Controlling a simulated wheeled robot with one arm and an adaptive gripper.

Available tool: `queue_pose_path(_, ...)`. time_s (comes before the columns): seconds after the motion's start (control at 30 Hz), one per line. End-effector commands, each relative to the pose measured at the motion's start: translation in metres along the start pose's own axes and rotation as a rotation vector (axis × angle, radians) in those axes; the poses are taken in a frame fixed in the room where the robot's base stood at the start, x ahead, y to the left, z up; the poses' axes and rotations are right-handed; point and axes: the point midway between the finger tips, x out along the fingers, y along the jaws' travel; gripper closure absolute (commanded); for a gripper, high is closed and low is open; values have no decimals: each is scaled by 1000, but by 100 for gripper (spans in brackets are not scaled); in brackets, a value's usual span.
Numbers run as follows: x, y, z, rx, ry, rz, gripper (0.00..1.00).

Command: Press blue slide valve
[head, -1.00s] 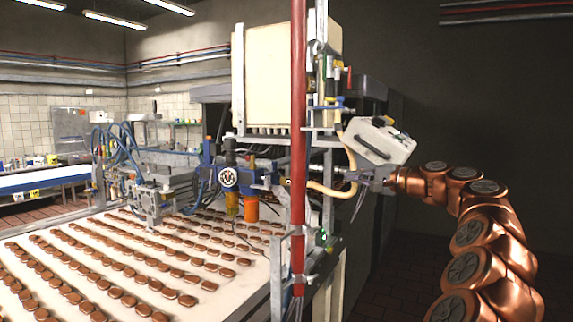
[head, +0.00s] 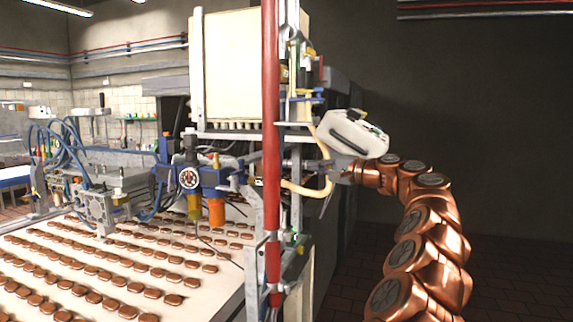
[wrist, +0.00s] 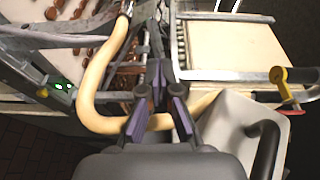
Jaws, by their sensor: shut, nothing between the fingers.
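My gripper (wrist: 158,72) shows in the wrist view with its two purple-padded fingers brought together, empty. Its tips point at the machine frame, over a curved cream hose (wrist: 88,90). In the head view my gripper (head: 338,168) is at the machine's right side, just below a pale box and right of the red upright pipe. I cannot make out the blue slide valve for certain in either view. Small fittings at the upper right of the frame are partly hidden and too small to tell apart. No contact by the fingertips can be made out.
A pale box with a dark handle (wrist: 240,135) sits close right of my gripper. The red pipe (head: 270,130) stands left of my gripper. A blue unit with a gauge (head: 190,178) hangs above the biscuit-covered conveyor. Floor at right is clear.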

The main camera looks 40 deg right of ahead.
Motion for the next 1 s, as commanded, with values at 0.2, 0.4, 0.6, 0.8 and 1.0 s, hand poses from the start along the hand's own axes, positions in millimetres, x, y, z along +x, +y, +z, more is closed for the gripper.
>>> queue_pose_path(0.2, 37, -1, 1, 0, -3, 4, 100)
queue_pose_path(0.4, 72, -1, 2, 1, -6, 4, 100)
queue_pose_path(0.6, 104, -2, 3, 0, -5, 2, 100)
queue_pose_path(0.8, 132, 0, 3, 2, -6, 4, 100)
queue_pose_path(1.0, 157, -2, 4, -2, -7, 2, 100)
